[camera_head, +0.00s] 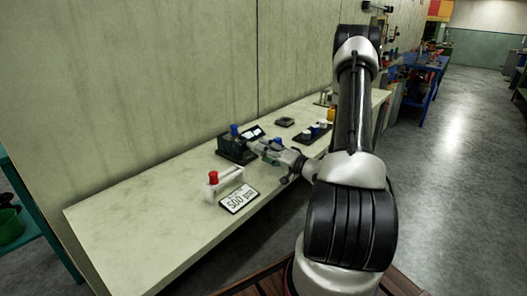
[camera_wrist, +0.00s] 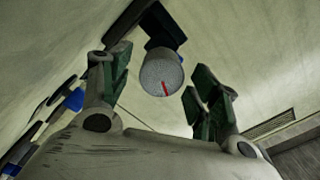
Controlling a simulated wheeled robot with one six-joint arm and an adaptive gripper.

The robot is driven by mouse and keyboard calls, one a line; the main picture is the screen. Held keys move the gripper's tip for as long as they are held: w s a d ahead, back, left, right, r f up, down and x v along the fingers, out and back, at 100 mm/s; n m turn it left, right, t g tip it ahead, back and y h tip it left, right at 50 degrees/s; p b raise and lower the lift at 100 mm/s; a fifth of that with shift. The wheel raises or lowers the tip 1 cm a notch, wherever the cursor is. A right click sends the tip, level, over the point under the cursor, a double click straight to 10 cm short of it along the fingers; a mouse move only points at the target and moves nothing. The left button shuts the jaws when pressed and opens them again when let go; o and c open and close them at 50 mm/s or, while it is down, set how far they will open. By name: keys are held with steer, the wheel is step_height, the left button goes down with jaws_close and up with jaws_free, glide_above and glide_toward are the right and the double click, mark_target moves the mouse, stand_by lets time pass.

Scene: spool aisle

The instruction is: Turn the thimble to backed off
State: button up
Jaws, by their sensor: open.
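The thimble (camera_wrist: 161,77) is a grey, finely textured cylinder with a short red line on its end face. In the wrist view it sits between the two green-padded fingers of my gripper (camera_wrist: 160,68), with visible gaps on both sides. It joins a dark body (camera_wrist: 158,28) behind it. My gripper is open and holds nothing. In the head view my gripper (camera_head: 267,149) is over the bench, close to a dark green device with a blue knob (camera_head: 235,131). The thimble cannot be made out there.
On the pale bench (camera_head: 130,226) stand a white block with a red knob (camera_head: 213,178) and a "500 gms" sign (camera_head: 239,199), both close to my gripper. Beyond are a small dark item (camera_head: 285,122) and a black tray (camera_head: 304,139) with small pieces. The bench's left part is clear.

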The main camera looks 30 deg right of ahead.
steer(key=v, duration=1)
steer(key=shift+s, duration=0.2)
steer(key=shift+d, duration=0.1)
